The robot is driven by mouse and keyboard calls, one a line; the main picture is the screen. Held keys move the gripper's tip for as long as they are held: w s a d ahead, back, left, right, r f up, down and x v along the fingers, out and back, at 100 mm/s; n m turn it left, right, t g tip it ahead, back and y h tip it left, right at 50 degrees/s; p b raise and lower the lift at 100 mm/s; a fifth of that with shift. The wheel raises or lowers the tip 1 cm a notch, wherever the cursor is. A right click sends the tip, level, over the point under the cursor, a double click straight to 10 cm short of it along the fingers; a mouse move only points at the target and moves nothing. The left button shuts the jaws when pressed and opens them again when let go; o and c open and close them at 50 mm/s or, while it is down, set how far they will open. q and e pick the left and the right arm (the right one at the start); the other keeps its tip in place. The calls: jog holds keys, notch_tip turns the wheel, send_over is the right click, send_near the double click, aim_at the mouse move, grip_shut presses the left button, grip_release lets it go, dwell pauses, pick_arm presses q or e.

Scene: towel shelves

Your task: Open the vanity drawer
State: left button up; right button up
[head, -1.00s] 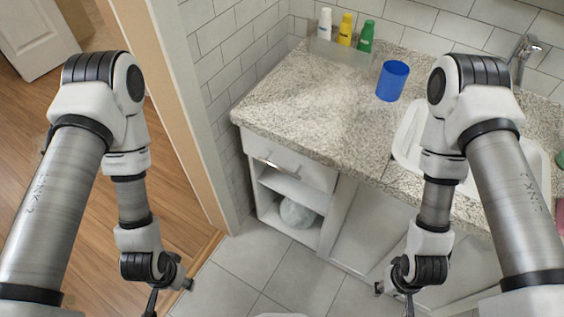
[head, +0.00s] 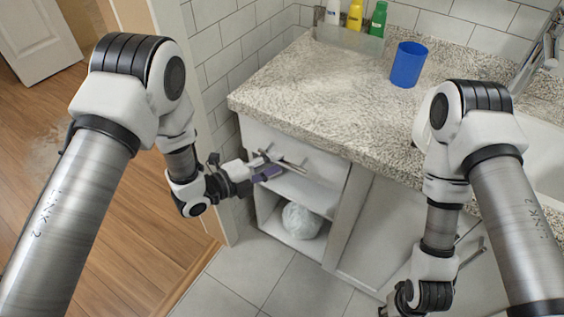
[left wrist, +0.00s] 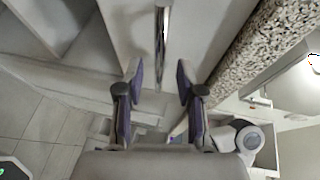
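The vanity drawer (head: 318,164) is a white front under the speckled counter, and it looks shut. Its metal bar handle (head: 292,165) is partly hidden by my left gripper (head: 264,168), which is at the handle's left end. In the left wrist view, the handle (left wrist: 161,40) runs in from the top, between the two purple-padded fingers of the open left gripper (left wrist: 158,74). The fingers stand apart with gaps on both sides of the bar. My right arm is at the right, and its fingers are below the head view's lower edge.
An open shelf with a pale round bundle (head: 301,221) is below the drawer. The granite counter (head: 320,100) overhangs above, with a blue cup (head: 408,65) and several bottles at the back. A wall end stands left of the cabinet. The tiled floor (head: 300,285) in front is clear.

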aim_at(282, 161)
pick_arm(q)
jog(key=x, duration=0.3)
jog(key=shift+d, duration=0.1)
grip_shut()
jog(key=shift+f, duration=0.1)
pick_arm(e)
jog(key=shift+s, duration=0.1)
